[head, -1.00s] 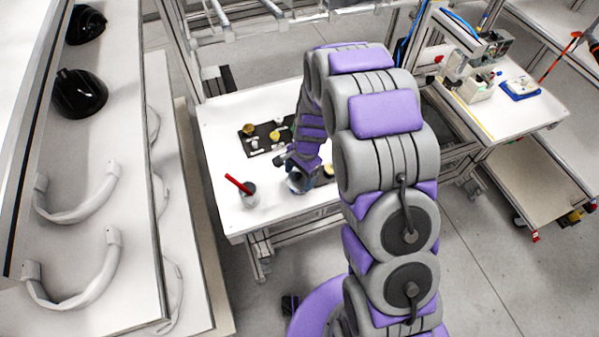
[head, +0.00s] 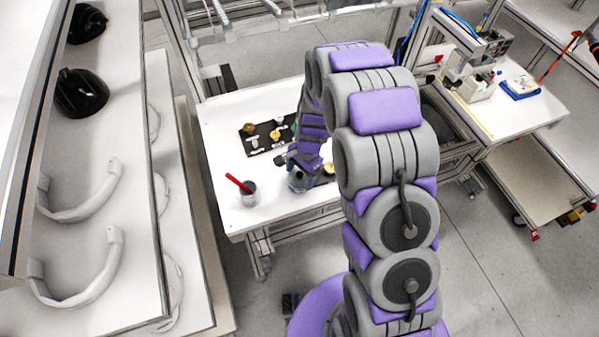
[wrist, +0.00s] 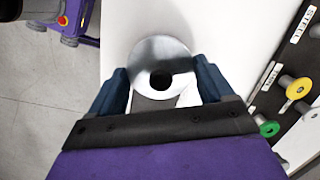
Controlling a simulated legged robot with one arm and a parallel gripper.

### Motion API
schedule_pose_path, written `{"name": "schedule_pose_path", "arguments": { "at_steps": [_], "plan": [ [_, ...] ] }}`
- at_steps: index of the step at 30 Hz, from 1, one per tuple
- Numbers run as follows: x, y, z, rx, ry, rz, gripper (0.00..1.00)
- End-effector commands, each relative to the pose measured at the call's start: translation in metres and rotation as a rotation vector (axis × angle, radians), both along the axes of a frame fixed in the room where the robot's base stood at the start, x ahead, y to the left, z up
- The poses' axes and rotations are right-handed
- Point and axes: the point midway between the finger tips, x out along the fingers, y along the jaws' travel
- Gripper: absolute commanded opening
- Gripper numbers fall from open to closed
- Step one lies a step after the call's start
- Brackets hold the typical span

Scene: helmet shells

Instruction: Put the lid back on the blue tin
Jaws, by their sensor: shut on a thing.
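My gripper (wrist: 160,72) has its two dark blue fingers on either side of a round, pale grey lid (wrist: 150,50) with a black knob or hole at its middle. The fingers are shut on it at its sides. In the head view my gripper (head: 302,176) is low over the front part of the white table, at a small blue-grey round shape. I cannot make out the blue tin apart from the gripper and the lid; it may be hidden beneath them.
A grey cup with a red stick (head: 247,190) stands left of my gripper on the white table (head: 222,135). A black labelled board (head: 258,147) with yellow and pale spools lies behind. In the wrist view, a green spool (wrist: 268,129) is at the right.

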Motion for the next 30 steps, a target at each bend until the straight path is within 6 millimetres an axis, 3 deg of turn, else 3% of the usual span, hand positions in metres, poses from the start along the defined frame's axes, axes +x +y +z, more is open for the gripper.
{"name": "schedule_pose_path", "arguments": {
  "at_steps": [8, 9, 15, 30],
  "plan": [
    [-0.0002, 0.0000, -0.0003, 0.000, 0.001, 0.000, 0.52],
    [-0.0002, 0.0000, -0.0003, 0.000, 0.001, 0.000, 0.83],
    [-0.0002, 0.0000, -0.0003, 0.001, 0.001, 0.000, 1.00],
    [-0.0004, 0.0000, 0.0042, 0.000, 0.001, 0.000, 1.00]
  ]
}}
